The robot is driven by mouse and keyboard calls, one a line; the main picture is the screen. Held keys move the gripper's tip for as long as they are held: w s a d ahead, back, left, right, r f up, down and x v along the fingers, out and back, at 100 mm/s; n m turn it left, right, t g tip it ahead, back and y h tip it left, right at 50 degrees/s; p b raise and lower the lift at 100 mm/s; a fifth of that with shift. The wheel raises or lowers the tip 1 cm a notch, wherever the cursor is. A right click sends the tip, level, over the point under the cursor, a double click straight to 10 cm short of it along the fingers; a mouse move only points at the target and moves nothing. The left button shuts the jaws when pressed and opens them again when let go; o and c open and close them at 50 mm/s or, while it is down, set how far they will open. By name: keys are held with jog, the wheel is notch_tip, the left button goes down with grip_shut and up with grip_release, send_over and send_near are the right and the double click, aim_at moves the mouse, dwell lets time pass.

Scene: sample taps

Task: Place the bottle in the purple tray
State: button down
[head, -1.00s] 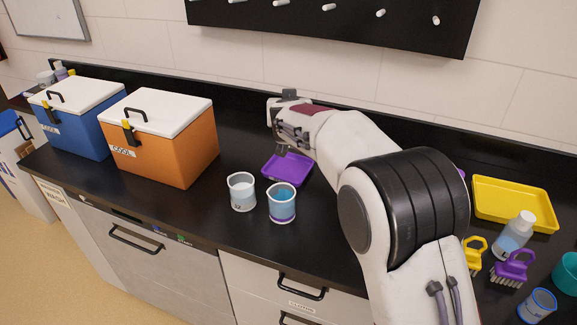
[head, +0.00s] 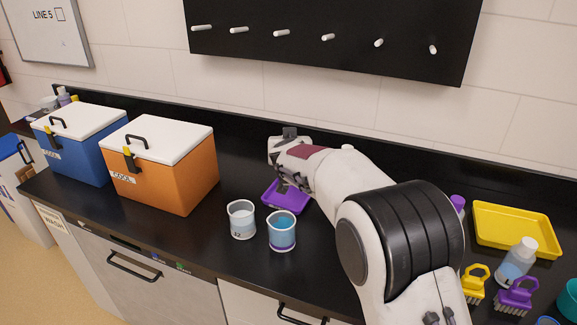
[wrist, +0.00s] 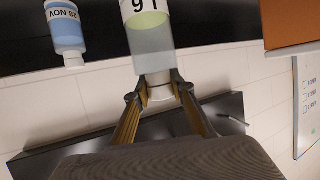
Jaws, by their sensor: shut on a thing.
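The purple tray (head: 270,193) lies on the black counter in the head view, partly covered by my arm. My gripper (head: 288,187) is above or beside the tray's back part; its exact height is unclear. In the wrist view my gripper (wrist: 160,92) is shut on the white neck or cap of a clear bottle (wrist: 152,45). That bottle has a white label with black digits and pale yellow-green liquid. A second bottle (wrist: 67,35), labelled "28 NOV" with blue liquid, stands apart from it. The held bottle cannot be made out in the head view.
Two beakers (head: 241,220) (head: 282,232) stand just in front of the tray. An orange cooler (head: 160,175) and a blue cooler (head: 75,150) stand left. At right are a yellow tray (head: 512,226), another bottle (head: 517,262) and brushes (head: 516,293). A pegboard hangs behind.

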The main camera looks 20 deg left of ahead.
jog(key=shift+f, duration=1.75)
jog(key=shift+f, duration=2.1)
jog(key=c, duration=1.7)
grip_release()
